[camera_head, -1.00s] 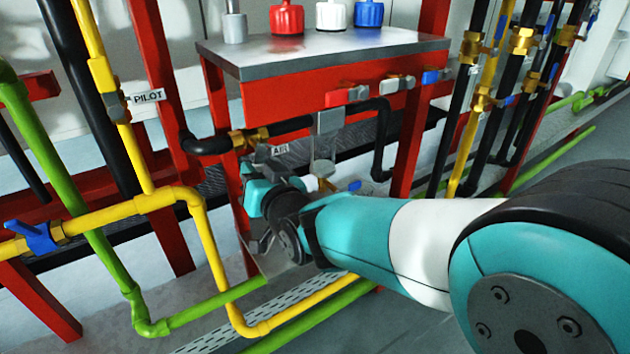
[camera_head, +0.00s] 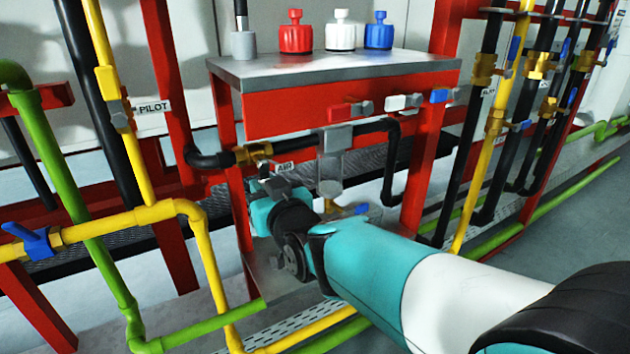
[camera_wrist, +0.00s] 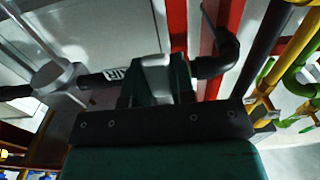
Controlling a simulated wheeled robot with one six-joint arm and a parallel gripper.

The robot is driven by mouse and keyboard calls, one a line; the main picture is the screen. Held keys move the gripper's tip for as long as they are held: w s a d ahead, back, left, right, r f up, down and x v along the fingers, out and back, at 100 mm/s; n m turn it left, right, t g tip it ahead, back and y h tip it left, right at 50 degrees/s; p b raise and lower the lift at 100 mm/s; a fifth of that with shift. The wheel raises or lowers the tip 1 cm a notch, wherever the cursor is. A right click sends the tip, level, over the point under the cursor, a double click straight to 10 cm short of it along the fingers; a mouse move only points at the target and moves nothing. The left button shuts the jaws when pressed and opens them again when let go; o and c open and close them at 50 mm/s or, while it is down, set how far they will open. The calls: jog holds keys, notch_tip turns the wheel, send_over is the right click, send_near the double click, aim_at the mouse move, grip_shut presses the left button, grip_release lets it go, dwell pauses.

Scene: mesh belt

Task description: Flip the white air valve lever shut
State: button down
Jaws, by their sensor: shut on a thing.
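The brass air valve (camera_head: 253,152) sits on the black pipe at the left front of the red stand, next to the AIR label (camera_head: 284,168). My gripper (camera_head: 268,187) is right under the valve. In the wrist view my gripper (camera_wrist: 158,88) is shut on the pale grey-white lever (camera_wrist: 155,65), which stands between its dark fingers. The lever's lower part is hidden by the fingers. The AIR label also shows to the left in the wrist view (camera_wrist: 115,74). The lever's exact angle to the pipe is hard to tell.
A grey filter bowl (camera_head: 330,172) hangs close right of my gripper. A yellow pipe (camera_head: 210,265) and a green pipe (camera_head: 105,250) run at the left. The metal stand top (camera_head: 335,64) is above, with red, white and blue levers on its front.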

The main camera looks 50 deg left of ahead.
jog(key=c, duration=1)
grip_release()
jog(key=shift+o, duration=0.2)
jog(key=s+d, duration=0.3)
jog(key=d, duration=1.4)
jog(key=shift+p, duration=0.35)
